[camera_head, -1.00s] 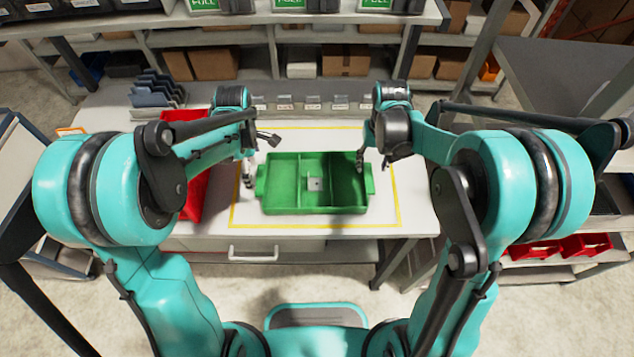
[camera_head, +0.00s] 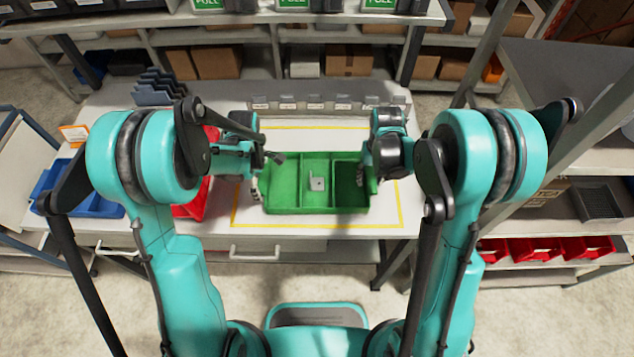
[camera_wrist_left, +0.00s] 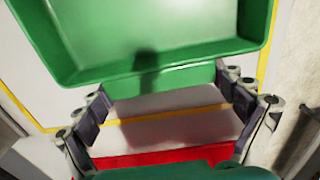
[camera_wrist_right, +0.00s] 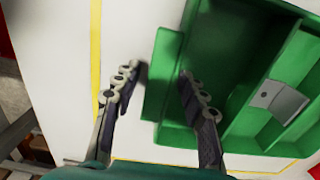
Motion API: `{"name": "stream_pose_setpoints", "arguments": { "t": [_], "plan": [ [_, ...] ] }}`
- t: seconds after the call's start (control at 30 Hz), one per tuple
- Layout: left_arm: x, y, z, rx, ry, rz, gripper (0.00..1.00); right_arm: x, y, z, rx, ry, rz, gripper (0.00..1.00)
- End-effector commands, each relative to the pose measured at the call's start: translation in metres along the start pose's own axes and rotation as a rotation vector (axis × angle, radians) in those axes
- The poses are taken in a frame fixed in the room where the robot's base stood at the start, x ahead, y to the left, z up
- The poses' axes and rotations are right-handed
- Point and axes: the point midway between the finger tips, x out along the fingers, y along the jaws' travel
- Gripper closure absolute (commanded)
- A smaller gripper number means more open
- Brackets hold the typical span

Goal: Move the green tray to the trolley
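The green tray (camera_head: 318,205) lies on the white worktop inside a yellow outline. It has several compartments, with a small grey piece (camera_head: 317,183) in the middle one. My left gripper (camera_head: 256,182) is at the tray's left end. In the left wrist view its fingers (camera_wrist_left: 170,110) are apart, with the tray's end lip (camera_wrist_left: 160,82) near the gap between their tips. My right gripper (camera_head: 368,178) is at the right end. In the right wrist view its fingers (camera_wrist_right: 157,78) are apart, on either side of the tray's handle (camera_wrist_right: 160,85). A blue-framed grey cart (camera_head: 22,165), possibly the trolley, stands at the left edge.
A red bin (camera_head: 190,210) lies left of the tray, partly behind my left arm. A blue bin (camera_head: 75,190) is further left. Grey dividers (camera_head: 160,92) and a labelled rail (camera_head: 315,105) stand behind. A shelf with red bins (camera_head: 535,249) is at the right.

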Motion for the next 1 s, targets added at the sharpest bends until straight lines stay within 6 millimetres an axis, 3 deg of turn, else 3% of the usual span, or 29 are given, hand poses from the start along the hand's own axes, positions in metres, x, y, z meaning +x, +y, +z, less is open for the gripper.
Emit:
{"name": "stream_pose_setpoints", "arguments": {
  "t": [0.03,0.1,0.13,0.57,1.0],
  "plan": [
    [0.0,0.0,0.0,0.0,0.0,0.0,0.26,0.0,0.0,0.0,0.0,0.0,0.0,0.77],
    [0.0,0.0,0.0,0.0,0.0,0.0,0.45,0.0,0.0,0.0,0.0,0.0,0.0,0.96],
    [0.0,0.0,0.0,0.0,0.0,0.0,0.46,0.0,0.0,0.0,0.0,0.0,0.0,1.0],
    [-0.004,0.0,0.0,0.0,0.0,0.0,0.47,-0.004,0.0,0.0,0.0,0.0,0.001,1.0],
    [-0.046,0.0,0.0,0.0,0.001,0.0,0.47,-0.046,0.0,0.0,0.0,0.0,0.001,1.0]
  ]
}}
